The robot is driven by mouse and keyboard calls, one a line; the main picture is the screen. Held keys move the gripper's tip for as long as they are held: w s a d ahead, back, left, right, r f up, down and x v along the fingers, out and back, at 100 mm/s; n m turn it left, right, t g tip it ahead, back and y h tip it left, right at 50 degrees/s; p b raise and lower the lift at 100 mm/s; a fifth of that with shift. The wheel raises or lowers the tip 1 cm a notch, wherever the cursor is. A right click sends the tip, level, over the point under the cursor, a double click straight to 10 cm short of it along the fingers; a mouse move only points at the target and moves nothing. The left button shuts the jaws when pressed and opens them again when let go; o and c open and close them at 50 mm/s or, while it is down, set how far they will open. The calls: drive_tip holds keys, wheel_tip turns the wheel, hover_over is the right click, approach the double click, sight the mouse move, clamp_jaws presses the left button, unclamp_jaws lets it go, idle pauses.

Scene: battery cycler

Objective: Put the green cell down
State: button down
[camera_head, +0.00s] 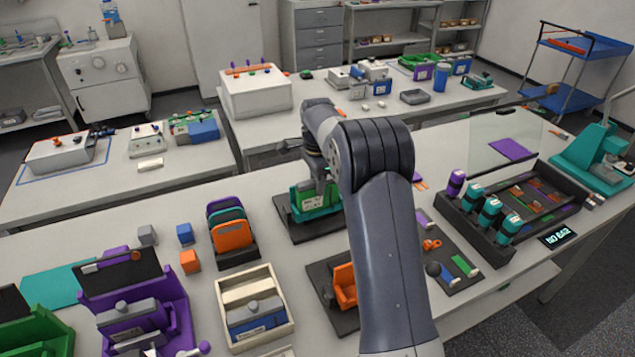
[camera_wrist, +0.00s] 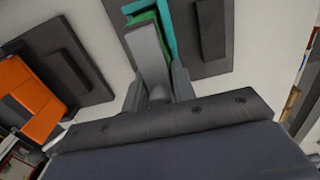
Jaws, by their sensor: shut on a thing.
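The green cell shows as a green block (camera_head: 318,203) in the head view, beside or in a teal holder (camera_head: 295,205) on a dark base plate (camera_head: 303,234). My gripper (camera_head: 323,182) is directly above it, partly hidden by my own arm. In the wrist view a thin green edge of the cell (camera_wrist: 143,17) shows by my gripper (camera_wrist: 152,55), next to a teal strip of the holder (camera_wrist: 167,28). The gripper is shut on the cell. Whether the cell rests on the holder's floor is hidden.
An orange holder (camera_head: 345,287) on a dark plate stands nearer, partly behind my arm. A rack with orange and teal slabs (camera_head: 231,236) is to the left. A dark tray with several teal-and-purple cylinders (camera_head: 468,230) is to the right. A wooden box (camera_head: 231,291) stands front left.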

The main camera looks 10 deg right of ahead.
drive_tip(key=c, duration=1.6)
unclamp_jaws()
drive_tip(key=shift+f, duration=0.2)
drive_tip(key=o, duration=0.4)
drive_tip(key=shift+o, duration=0.2)
drive_tip(key=shift+r, duration=0.15)
wheel_tip(320, 180, up, 12)
drive_tip(key=shift+r+b, duration=0.1)
drive_tip(key=shift+b, duration=0.2)
